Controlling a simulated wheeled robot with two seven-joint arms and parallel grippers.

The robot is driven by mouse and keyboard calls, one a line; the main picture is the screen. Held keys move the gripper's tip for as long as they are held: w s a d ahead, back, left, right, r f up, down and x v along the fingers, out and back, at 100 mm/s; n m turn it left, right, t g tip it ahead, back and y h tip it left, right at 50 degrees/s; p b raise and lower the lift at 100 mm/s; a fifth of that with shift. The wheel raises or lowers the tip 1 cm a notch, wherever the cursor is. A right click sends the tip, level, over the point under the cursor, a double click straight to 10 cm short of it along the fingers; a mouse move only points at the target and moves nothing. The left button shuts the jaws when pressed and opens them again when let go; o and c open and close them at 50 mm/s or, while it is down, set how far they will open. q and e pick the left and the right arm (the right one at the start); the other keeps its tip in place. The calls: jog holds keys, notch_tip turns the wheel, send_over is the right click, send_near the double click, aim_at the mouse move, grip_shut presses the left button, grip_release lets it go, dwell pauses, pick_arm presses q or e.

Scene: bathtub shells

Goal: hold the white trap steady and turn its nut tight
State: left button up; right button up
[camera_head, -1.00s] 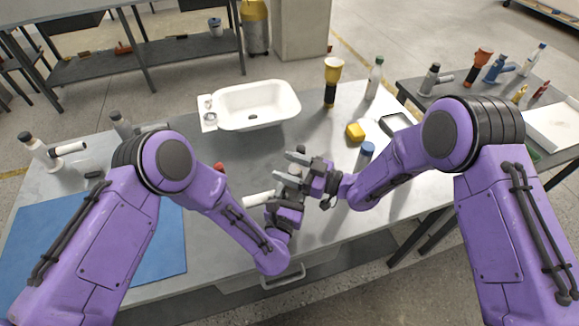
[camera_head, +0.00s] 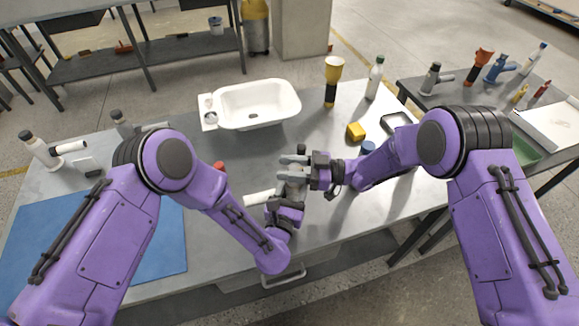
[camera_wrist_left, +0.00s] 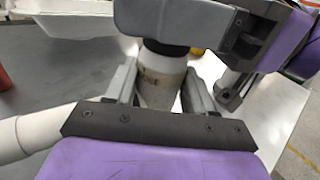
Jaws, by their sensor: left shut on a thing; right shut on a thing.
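The white trap (camera_wrist_left: 160,82) stands upright between the fingers of my left gripper (camera_wrist_left: 160,90) in the left wrist view. Its white side pipe (camera_wrist_left: 28,135) runs out to the left and also shows in the head view (camera_head: 259,198). My left gripper (camera_head: 285,196) is shut on the trap body, low on it. The dark nut (camera_wrist_left: 164,48) is at the top of the trap, mostly hidden by my right gripper. My right gripper (camera_head: 292,163) comes in from the right, just above the left one, and is shut around the nut.
A white basin (camera_head: 258,120) lies behind the grippers. A blue mat (camera_head: 60,250) covers the front left.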

jog(key=o, duration=1)
jog(key=d, duration=0.8)
jog(key=s+d, duration=0.1)
jog(key=d, duration=0.3)
jog(key=shift+s, duration=0.1)
pick_arm(q)
jog(key=o, duration=1.2)
jog(key=shift+s, duration=0.1)
